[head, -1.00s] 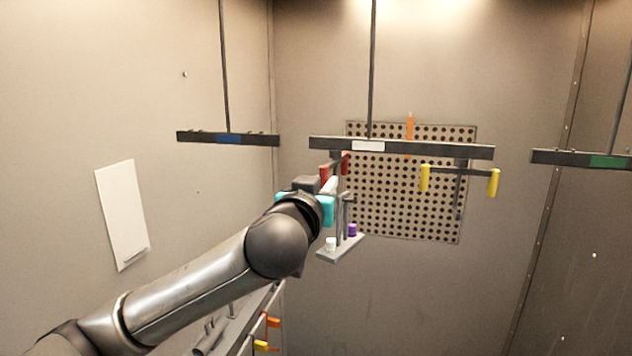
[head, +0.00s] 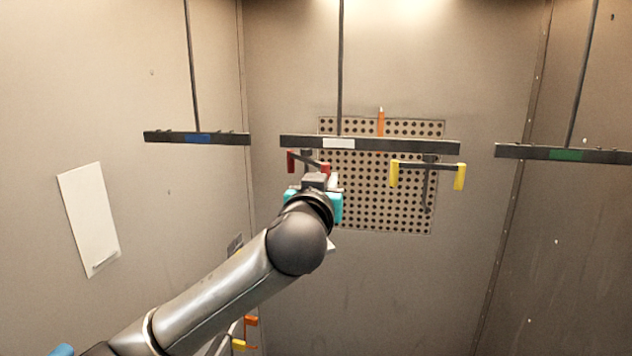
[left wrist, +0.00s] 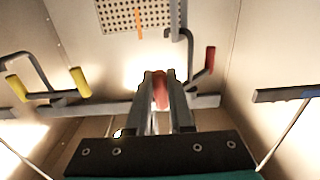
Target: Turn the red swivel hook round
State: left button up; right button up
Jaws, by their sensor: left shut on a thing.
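The red swivel hook (head: 308,162) hangs under the left part of the middle rack bar (head: 400,145), with a red grip at each end of its crossbar. My left gripper (head: 320,182) is at the hook's right-hand grip in the head view. In the left wrist view its fingers (left wrist: 160,82) are shut on one red grip (left wrist: 160,92). The other red grip (left wrist: 210,58) is free, to the right on a dark bent rod. My arm hides most of what hangs below the hook. My right gripper is in neither view.
A yellow-gripped hook (head: 428,168) hangs on the same bar, to the right. Side bars with a blue label (head: 198,139) and a green label (head: 566,154) hang left and right. A perforated panel (head: 385,215) is behind. Orange and yellow grips show low, beside my arm.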

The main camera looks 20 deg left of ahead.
pick_arm(q)
jog(key=shift+w+d, duration=0.2)
jog(key=shift+w, duration=0.35)
jog(key=shift+w+d, duration=0.15)
jog(key=shift+w, duration=1.45)
jog(key=o, duration=0.8)
jog(key=p+v, duration=0.1)
jog(key=v, duration=0.8)
jog(key=shift+s+a, duration=0.1)
